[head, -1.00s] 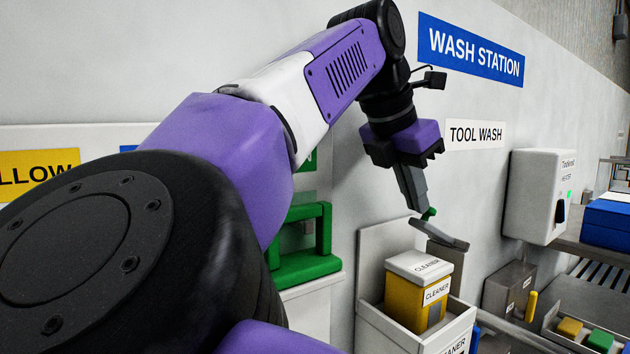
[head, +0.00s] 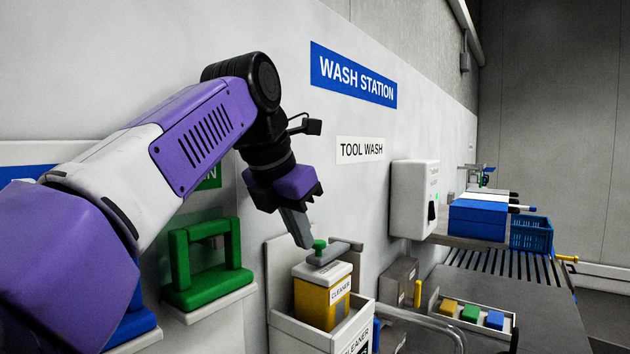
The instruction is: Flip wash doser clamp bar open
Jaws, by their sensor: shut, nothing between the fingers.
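The clamp bar is a short grey bar (head: 328,256) with a green knob (head: 319,246) near its left end. It lies low over the white lid of the yellow cleaner container (head: 312,304). Whether it presses on the lid cannot be told. The container stands in an open white doser holder (head: 286,325) marked CLEANER. My gripper (head: 305,243) points down, its grey fingers shut and empty. The fingertips are just left of the green knob, close to it; whether they touch is unclear.
A green handled fixture (head: 208,265) stands on a ledge to the left. A white dispenser (head: 413,198) hangs on the wall to the right. A grey box (head: 397,278), a tray (head: 459,328) of coloured blocks and a curved pipe (head: 440,325) are at right.

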